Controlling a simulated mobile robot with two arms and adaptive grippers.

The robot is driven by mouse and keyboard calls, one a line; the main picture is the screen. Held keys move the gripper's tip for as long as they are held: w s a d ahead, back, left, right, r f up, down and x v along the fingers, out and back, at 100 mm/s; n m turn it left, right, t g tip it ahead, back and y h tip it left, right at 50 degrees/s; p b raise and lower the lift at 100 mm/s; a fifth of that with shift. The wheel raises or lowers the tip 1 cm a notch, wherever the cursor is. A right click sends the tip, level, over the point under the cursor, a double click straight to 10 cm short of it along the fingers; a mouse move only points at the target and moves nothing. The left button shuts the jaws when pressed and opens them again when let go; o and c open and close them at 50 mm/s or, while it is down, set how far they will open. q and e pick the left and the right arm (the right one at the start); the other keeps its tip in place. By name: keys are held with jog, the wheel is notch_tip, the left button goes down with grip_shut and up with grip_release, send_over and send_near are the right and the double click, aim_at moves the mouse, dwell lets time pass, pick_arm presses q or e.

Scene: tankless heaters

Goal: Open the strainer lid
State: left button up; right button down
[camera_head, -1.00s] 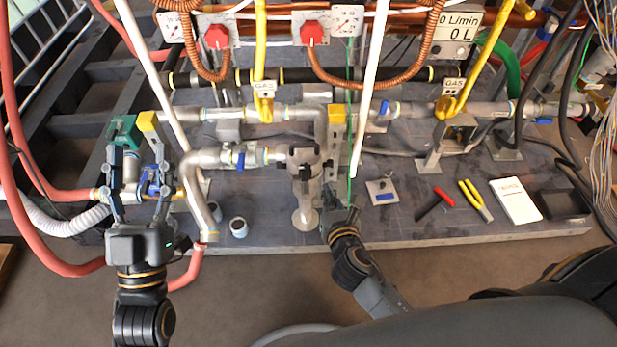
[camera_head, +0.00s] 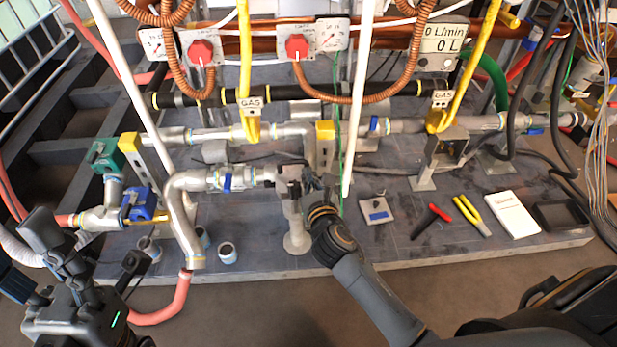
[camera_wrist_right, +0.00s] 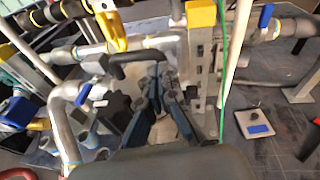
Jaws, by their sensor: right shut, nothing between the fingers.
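The strainer (camera_head: 293,212) is a grey metal fitting on a vertical stem with a round foot, at the end of the pipe with a blue-handled valve (camera_head: 227,182). My right gripper (camera_head: 308,184) is shut and empty at the right side of the strainer's top. It partly covers that area, so I cannot tell the lid from the body or whether they touch. In the right wrist view the closed fingers (camera_wrist_right: 160,92) point toward the fitting, which is mostly hidden behind them. My left gripper (camera_head: 88,250) is open and empty at the lower left, away from the strainer.
A white vertical pipe (camera_head: 357,110) and a green cord rise close to my right gripper. Small cups (camera_head: 227,253) stand left of the strainer's foot. A red-handled tool (camera_head: 431,220), yellow pliers (camera_head: 472,215) and a white booklet (camera_head: 514,214) lie on the right.

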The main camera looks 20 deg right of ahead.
jog(key=shift+w+f, duration=0.1)
jog(key=shift+w, duration=0.3)
